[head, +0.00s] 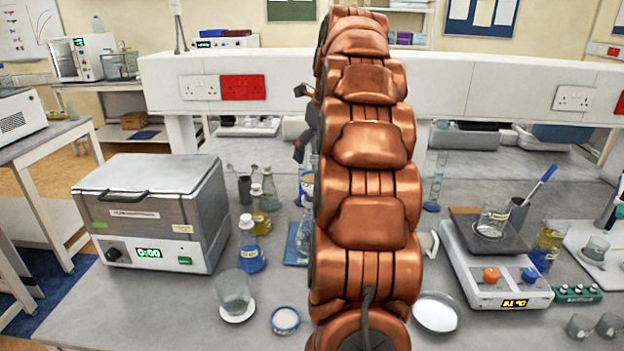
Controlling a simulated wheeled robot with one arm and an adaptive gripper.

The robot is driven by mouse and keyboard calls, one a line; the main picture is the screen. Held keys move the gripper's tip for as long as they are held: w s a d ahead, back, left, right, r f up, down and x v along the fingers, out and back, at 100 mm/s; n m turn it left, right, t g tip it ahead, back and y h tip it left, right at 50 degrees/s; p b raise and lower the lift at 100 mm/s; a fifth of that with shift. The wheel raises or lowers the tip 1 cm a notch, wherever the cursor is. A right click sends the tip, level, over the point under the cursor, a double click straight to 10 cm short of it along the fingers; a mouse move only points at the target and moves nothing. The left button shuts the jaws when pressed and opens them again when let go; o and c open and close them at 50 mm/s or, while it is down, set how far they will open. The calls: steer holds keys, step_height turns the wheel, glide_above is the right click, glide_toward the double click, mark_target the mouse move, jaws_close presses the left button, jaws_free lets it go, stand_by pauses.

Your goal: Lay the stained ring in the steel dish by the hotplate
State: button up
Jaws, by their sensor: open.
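The steel dish (437,312) is a shallow, shiny round dish on the bench, just left of the front of the hotplate (497,265). I cannot make out a stained ring for certain. A small round pale piece with a blue rim (285,320) lies at the front of the bench, left of my arm. A white disc (237,314) lies under a glass beaker (233,288). My gripper (304,122) shows only as dark parts at the left edge of my copper arm, high above the bench. It is open, and the arm hides most of it.
A grey water bath (150,212) stands at the left. Small bottles (250,245) stand between it and my arm. The hotplate carries a beaker (492,220). A green-topped block (577,293) and small cups (608,325) are at the right. My arm hides the bench middle.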

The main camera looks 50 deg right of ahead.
mark_target(312, 179)
steer(key=shift+d+p+x, duration=0.15)
steer(key=shift+p+x, duration=0.45)
steer(key=shift+x, duration=1.15)
steer(key=shift+d+p+x, duration=0.2)
steer(key=shift+p+x, duration=0.4)
steer(key=shift+x, duration=1.15)
steer(key=shift+s, duration=0.1)
steer(key=c, duration=1)
steer(key=shift+c, duration=0.2)
